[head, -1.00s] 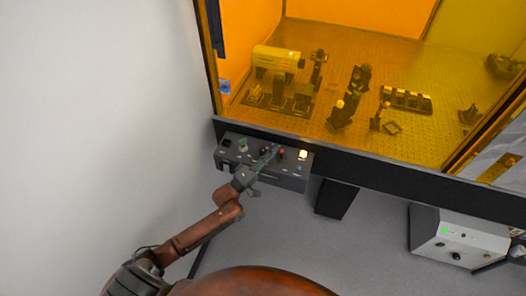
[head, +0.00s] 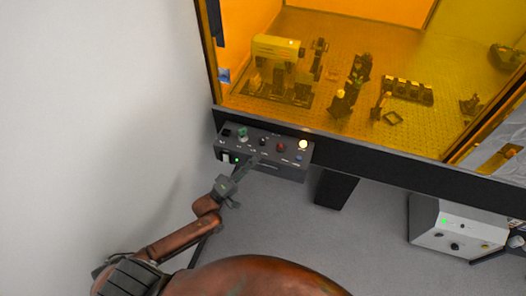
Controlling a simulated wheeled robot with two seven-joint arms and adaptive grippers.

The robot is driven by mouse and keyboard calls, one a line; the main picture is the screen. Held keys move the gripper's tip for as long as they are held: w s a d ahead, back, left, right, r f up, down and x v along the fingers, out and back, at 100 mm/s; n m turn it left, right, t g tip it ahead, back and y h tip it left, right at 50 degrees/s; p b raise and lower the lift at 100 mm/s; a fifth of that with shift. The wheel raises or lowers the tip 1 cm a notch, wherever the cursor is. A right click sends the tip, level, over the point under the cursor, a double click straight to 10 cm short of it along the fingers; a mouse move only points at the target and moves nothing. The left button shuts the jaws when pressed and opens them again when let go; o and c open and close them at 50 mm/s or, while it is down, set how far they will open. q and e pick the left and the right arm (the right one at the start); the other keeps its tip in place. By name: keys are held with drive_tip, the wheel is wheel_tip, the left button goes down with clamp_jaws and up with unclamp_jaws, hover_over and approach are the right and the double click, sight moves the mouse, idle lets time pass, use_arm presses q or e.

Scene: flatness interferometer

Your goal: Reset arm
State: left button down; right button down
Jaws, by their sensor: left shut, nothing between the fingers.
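My left gripper (head: 248,166) is shut and empty. Its fingertips lie just in front of the lower front of a dark control box (head: 272,170), in the head view at centre left; I cannot tell whether they touch it. The left arm (head: 182,239), reddish brown, comes in from the lower left. The control box carries a green knob (head: 242,134), a dark knob (head: 262,141), a red button (head: 281,147) and a lit yellowish lamp (head: 303,144). A small green light (head: 237,160) shows on its front at the left. My right gripper is not in view.
Behind the box, an orange-tinted enclosure (head: 340,20) holds an optical table with a cylindrical instrument (head: 277,47) and several mounts. A white instrument unit (head: 455,228) sits at lower right. A plain wall (head: 100,110) is at left.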

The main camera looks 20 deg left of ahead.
use_arm(q)
drive_tip(key=shift+v, duration=0.8)
drive_tip(key=s+a+f+m+g+y, duration=0.2)
drive_tip(key=s+a+f+g+y, duration=0.15)
drive_tip(key=f, duration=1.05)
drive_tip(key=s+a+f+m+g+y, duration=0.2)
drive_tip(key=s+a+f, duration=0.25)
drive_tip(key=f, duration=0.95)
drive_tip(key=s+a+f+m+g+y, duration=0.25)
drive_tip(key=s+f, duration=0.25)
drive_tip(key=f, duration=1)
drive_tip(key=s+d+f+m+g, duration=0.1)
drive_tip(key=s+f+g, duration=0.2)
drive_tip(key=s+f, duration=0.4)
drive_tip(key=s+d+f+m+g+y, duration=0.1)
drive_tip(key=s+f+g, duration=0.3)
drive_tip(key=s, duration=1.6)
drive_tip(key=s+d+f+m+g, duration=0.2)
drive_tip(key=s+f+m+g, duration=0.1)
drive_tip(key=s+f, duration=0.7)
drive_tip(key=s+g, duration=0.1)
drive_tip(key=s, duration=0.2)
drive_tip(key=shift+s+d+y, duration=0.25)
drive_tip(key=shift+s+y, duration=0.15)
